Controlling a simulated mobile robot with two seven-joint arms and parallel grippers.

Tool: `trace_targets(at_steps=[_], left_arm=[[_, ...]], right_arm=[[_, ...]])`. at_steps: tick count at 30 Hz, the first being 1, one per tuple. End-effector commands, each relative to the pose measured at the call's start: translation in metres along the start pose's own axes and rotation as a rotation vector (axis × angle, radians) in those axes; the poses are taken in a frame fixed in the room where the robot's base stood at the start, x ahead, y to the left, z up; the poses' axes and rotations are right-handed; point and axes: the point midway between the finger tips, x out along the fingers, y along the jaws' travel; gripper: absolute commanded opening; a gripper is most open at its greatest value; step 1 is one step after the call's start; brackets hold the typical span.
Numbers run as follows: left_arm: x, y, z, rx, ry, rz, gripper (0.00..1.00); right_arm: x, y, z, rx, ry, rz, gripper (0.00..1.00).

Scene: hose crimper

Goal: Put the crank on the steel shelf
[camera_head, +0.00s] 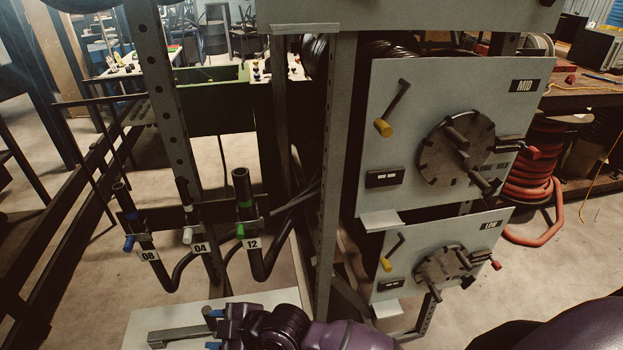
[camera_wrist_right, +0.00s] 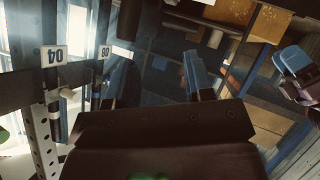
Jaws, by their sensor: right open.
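The steel shelf (camera_head: 257,299) is a pale flat top at the bottom of the head view. A slim grey bar with a dark end, which looks like the crank (camera_head: 178,334), lies on or just over it; contact is unclear. My right gripper (camera_head: 212,329) is at the bar's right end, its blue-tipped fingers apart. In the right wrist view the right gripper (camera_wrist_right: 158,75) has open fingers with nothing visible between them; I cannot make out the crank there. A blue and purple part at that view's right edge may be my left gripper (camera_wrist_right: 295,62); its jaws are unclear.
The hose rack (camera_head: 160,217), labelled 08, 04 and 12, stands behind the shelf. A perforated post (camera_head: 333,170) rises right of it. The MID panel (camera_head: 400,140) and LOW panel (camera_head: 405,270) carry yellow-handled levers and round dies. A red hose coil (camera_head: 530,190) is farther right.

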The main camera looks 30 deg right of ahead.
Motion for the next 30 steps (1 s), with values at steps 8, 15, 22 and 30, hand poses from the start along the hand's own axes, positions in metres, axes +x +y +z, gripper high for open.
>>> trace_targets(at_steps=[8,15,22,30], left_arm=[[-0.002,0.0,0.002,-0.001,-0.005,-0.001,0.54],[-0.001,0.0,0.002,-0.001,-0.003,-0.001,0.54],[0.0,0.0,0.0,0.0,0.001,0.0,0.54],[0.002,0.0,-0.003,0.001,0.006,0.001,0.54]], right_arm=[[-0.079,0.004,0.107,0.46,-0.125,0.319,0.48],[-0.166,-0.012,0.187,0.713,-0.221,0.573,0.48],[-0.206,-0.022,0.214,0.791,-0.257,0.677,0.48],[-0.208,-0.023,0.216,0.796,-0.258,0.681,0.48]])
